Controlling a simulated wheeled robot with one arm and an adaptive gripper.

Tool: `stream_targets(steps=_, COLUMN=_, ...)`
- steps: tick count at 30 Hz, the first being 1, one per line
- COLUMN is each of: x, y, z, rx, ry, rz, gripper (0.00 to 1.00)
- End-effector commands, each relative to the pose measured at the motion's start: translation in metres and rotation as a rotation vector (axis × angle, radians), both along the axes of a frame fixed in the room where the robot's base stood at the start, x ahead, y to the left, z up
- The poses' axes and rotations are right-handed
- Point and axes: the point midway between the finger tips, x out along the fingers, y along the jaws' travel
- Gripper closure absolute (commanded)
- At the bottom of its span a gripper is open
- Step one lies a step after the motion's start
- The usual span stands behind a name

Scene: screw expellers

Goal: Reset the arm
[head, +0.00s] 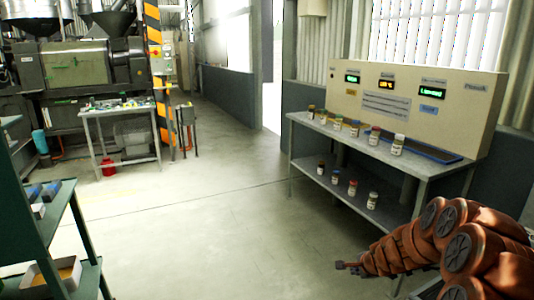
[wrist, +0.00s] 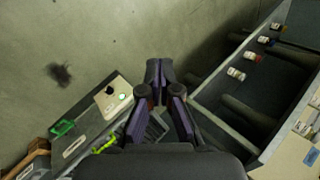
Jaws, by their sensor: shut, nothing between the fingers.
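My arm comes in at the lower right of the head view, with its orange-brown links folded close together. My gripper (head: 347,266) points left at the arm's far end, low in front of the grey bench. In the wrist view my gripper (wrist: 158,68) has its dark fingers brought together at the tips, with nothing between them. The floor lies beyond the fingertips, and they appear clear of the bench.
A grey two-level bench (head: 415,172) with several small jars and a display panel (head: 420,104) stands at right. A green shelf unit (head: 40,238) stands at left. A small table (head: 118,111) and machinery (head: 75,66) are farther back. The middle floor is clear.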

Motion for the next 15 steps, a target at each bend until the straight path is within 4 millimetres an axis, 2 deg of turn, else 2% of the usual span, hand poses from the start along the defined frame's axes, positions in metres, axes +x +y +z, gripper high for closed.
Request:
stream_targets(steps=1, x=-0.003, y=0.019, z=0.03, rx=-0.003, ry=-0.013, rz=0.067, gripper=1.0)
stream_targets(steps=3, x=-0.012, y=0.045, z=0.057, rx=-0.003, ry=-0.021, rz=0.164, gripper=1.0)
stream_targets(steps=8, x=-0.04, y=0.096, z=0.115, rx=-0.018, ry=-0.032, rz=0.376, gripper=1.0)
stream_targets(steps=15, x=-0.107, y=0.156, z=0.185, rx=-0.063, ry=-0.008, rz=0.679, gripper=1.0)
